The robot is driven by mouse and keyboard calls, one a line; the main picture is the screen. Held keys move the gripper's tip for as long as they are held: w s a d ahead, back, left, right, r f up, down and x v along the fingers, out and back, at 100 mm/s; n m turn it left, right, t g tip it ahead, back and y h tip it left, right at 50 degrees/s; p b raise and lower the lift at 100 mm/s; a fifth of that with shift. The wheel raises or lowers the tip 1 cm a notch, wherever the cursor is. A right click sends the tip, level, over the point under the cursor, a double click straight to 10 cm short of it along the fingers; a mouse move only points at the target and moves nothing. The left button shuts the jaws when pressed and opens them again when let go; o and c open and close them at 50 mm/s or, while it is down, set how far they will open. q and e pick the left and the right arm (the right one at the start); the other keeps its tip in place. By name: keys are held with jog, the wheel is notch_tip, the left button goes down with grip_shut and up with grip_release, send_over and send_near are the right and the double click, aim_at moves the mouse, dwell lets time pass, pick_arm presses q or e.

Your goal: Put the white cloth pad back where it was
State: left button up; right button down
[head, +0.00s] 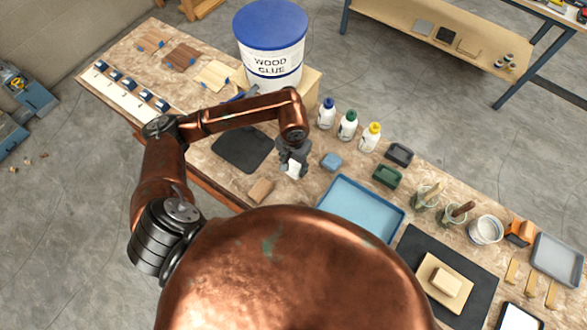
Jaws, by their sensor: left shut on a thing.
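My left gripper (292,164) reaches over the workbench from the left and points down. It is shut on the white cloth pad (293,171), whose lower part shows below the dark fingers. The pad is over the bare bench between a dark mat (244,149) and a small blue block (331,161). I cannot tell how high it is above the bench. My right gripper is not in view.
A tan block (260,190) lies to the lower left of the pad. A blue tray (360,207), several glue bottles (348,125) and a green container (387,175) stand to the right. A large wood glue bucket (271,45) stands behind.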

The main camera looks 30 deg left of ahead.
aim_at(294, 167)
pick_arm(q)
notch_tip(294, 167, down, 3)
jog(key=shift+s+r, duration=0.1)
jog(key=shift+r, duration=0.05)
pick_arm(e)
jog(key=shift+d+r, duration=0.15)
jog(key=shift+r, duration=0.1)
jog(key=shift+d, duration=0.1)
pick_arm(q)
jog(key=o, duration=1)
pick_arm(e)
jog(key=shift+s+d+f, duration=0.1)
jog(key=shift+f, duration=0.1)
